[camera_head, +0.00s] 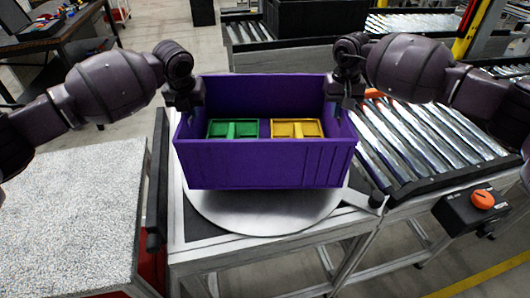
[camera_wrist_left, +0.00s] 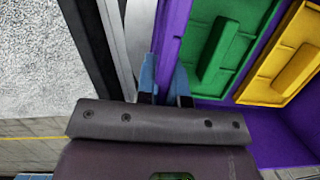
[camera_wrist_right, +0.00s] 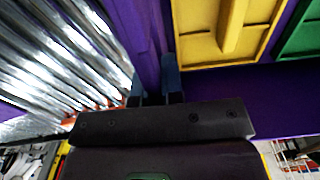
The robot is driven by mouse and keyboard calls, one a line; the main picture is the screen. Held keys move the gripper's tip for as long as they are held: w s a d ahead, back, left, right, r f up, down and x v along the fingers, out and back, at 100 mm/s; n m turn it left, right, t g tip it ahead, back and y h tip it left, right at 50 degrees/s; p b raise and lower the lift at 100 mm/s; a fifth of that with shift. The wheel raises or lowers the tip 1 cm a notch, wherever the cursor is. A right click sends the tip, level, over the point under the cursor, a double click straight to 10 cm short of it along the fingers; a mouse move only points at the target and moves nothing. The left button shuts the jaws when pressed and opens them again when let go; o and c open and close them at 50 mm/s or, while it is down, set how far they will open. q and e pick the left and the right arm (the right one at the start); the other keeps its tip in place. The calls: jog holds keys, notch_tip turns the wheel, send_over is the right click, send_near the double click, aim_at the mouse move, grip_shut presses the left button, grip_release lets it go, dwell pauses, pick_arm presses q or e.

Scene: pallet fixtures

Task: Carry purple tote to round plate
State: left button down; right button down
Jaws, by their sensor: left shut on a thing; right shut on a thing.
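The purple tote (camera_head: 264,165) is in the middle of the head view, with a green tray (camera_head: 233,129) and a yellow tray (camera_head: 296,128) inside it. The round plate (camera_head: 262,218) is a silver disc beneath the tote. Its front edge shows, and the tote hides the rest. I cannot tell whether the tote touches it. My left gripper (camera_wrist_left: 163,84) is shut on the tote's left wall. My right gripper (camera_wrist_right: 154,83) is shut on the tote's right wall.
A roller conveyor (camera_head: 425,145) adjoins on the right, with a control box with an orange button (camera_head: 482,199) at its front. A speckled grey-topped table (camera_head: 70,215) stands on the left. A black crate (camera_head: 315,17) sits at the back.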

aim_at(336, 122)
pick_arm(q)
jog(key=shift+w+r, duration=0.15)
jog(key=shift+w, duration=0.1)
pick_arm(e)
jog(key=shift+w+r, duration=0.15)
jog(key=shift+w, duration=0.1)
pick_arm(q)
jog(key=shift+s, duration=0.15)
pick_arm(e)
jog(key=shift+s, duration=0.15)
